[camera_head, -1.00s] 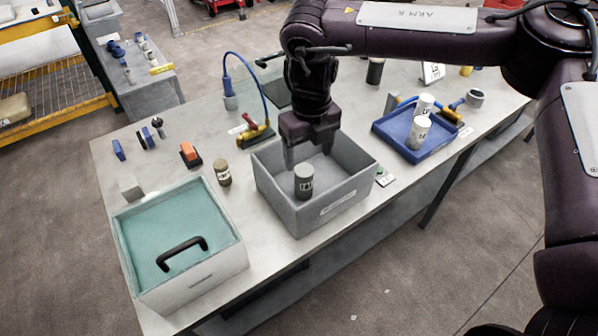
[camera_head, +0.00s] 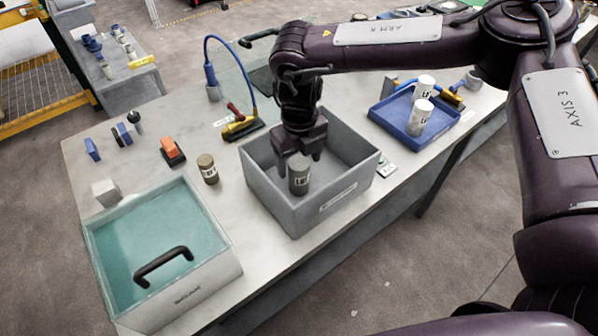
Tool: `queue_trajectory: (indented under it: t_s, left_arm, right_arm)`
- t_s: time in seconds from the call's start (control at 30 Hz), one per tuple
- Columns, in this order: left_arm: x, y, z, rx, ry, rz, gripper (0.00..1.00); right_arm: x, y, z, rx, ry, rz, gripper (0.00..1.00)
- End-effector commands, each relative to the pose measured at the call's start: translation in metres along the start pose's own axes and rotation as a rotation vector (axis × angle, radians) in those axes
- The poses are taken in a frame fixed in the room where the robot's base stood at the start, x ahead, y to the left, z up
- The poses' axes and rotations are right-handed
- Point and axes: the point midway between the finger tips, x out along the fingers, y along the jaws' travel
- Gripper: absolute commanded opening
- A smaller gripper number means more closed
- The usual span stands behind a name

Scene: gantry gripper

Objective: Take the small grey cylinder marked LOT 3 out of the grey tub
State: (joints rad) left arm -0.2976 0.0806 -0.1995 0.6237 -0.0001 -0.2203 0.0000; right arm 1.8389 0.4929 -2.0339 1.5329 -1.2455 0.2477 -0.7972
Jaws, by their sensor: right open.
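The small grey cylinder (camera_head: 299,180) stands upright inside the grey tub (camera_head: 333,207), with a pale label on its side that is too small to read. My right gripper (camera_head: 299,160) is open and points down into the tub. Its fingers are at the cylinder's upper part, one behind or beside its left side and one to its right. I cannot tell whether they touch it. Part of the tub floor is hidden by the gripper and cylinder. My left gripper is not in view.
A white box with a teal lid and black handle (camera_head: 165,262) stands left of the tub. A brown labelled cylinder (camera_head: 208,169) stands between them. A blue tray (camera_head: 440,133) with two white cylinders is at right. A yellow tool (camera_head: 240,128) lies behind the tub.

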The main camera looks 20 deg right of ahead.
Motion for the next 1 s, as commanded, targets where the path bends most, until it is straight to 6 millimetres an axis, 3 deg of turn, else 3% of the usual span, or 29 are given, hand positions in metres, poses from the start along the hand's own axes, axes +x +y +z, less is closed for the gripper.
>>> queue_trajectory:
  t_s: [0.03, 0.2, 0.47, 1.0]
  left_arm:
    - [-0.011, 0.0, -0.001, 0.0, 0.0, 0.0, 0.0]
    - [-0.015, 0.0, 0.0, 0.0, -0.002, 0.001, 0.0]
    - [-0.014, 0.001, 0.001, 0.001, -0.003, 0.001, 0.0]
    - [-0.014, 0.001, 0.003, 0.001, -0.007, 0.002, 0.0]
  right_arm:
    - [0.004, 0.0, -0.002, -0.001, 0.005, -0.002, 0.71]
    - [0.027, -0.001, -0.002, 0.002, 0.003, -0.002, 0.71]
    - [0.032, 0.0, -0.001, 0.001, 0.0, -0.001, 0.71]
    - [0.031, -0.001, 0.0, 0.002, -0.002, 0.0, 0.03]
